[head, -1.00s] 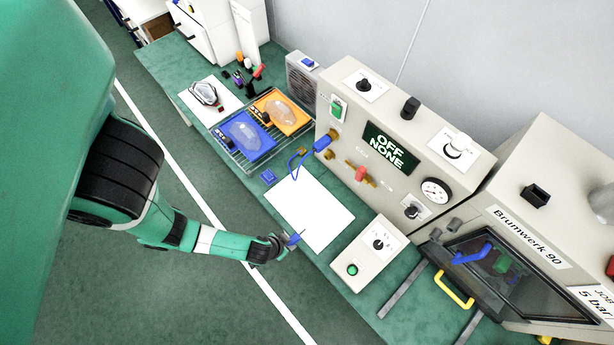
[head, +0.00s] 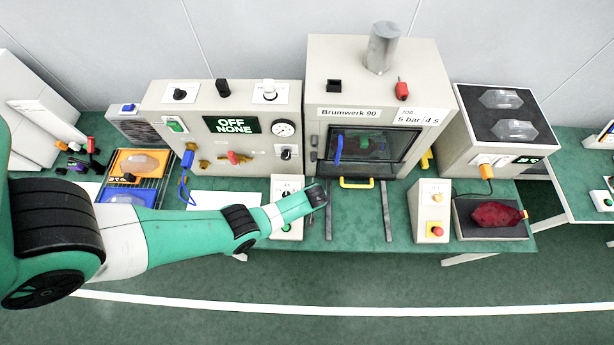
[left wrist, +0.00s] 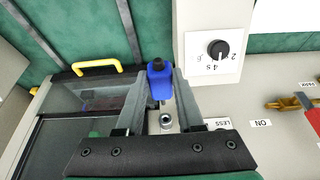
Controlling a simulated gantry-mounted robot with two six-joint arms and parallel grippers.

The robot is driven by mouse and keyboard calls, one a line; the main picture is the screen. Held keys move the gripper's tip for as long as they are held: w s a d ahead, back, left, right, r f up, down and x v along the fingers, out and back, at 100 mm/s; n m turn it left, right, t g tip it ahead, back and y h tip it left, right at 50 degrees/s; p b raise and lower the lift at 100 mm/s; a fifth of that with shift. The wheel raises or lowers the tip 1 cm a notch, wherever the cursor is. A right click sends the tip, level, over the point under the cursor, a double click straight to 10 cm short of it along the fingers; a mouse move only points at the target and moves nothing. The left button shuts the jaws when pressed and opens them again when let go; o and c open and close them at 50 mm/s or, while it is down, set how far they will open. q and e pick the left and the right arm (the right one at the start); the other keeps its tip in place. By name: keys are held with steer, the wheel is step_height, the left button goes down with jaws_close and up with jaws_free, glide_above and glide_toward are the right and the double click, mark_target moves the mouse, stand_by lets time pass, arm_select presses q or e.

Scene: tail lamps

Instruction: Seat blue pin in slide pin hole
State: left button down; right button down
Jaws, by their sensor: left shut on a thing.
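My left gripper (head: 318,193) is in front of the Brumwerk 90 machine (head: 360,80), near the lower left of its window. In the left wrist view, its fingers (left wrist: 158,90) are shut on the blue pin (left wrist: 158,80), which has a dark knob at one end. My right gripper is not in view.
A yellow handle (head: 356,183) sits below the window, between two dark rails (head: 387,212) on the bench. A dial box (head: 287,190) stands just left of my gripper. A button box (head: 431,210) stands to the right. The bench between the rails is clear.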

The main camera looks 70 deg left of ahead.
mark_target(313, 182)
arm_select(q)
steer(key=shift+w+a+f+b, duration=0.1)
steer(key=shift+w+a+b, duration=0.1)
steer(key=shift+a+b, duration=0.15)
steer(key=a, duration=0.1)
steer(key=w+a+b, duration=0.1)
steer(key=a, duration=0.1)
steer(key=shift+w+a+b, duration=0.2)
steer(key=shift+w+b, duration=0.1)
steer(key=shift+b, duration=0.1)
steer(key=shift+w+a, duration=0.2)
steer(key=shift+a, duration=0.2)
steer(key=shift+a, duration=0.15)
steer(key=shift+w+a+b, duration=0.35)
steer(key=shift+a+b, duration=0.15)
steer(key=shift+a, duration=0.1)
steer(key=shift+w+a+b, duration=0.3)
steer(key=shift+a+b, duration=0.2)
steer(key=shift+a, duration=0.1)
steer(key=shift+w+a, duration=0.1)
steer(key=shift+a, duration=0.05)
stand_by(0.6)
steer(key=shift+w+a+b, duration=0.3)
steer(key=shift+a+b, duration=0.35)
steer(key=shift+a, duration=0.05)
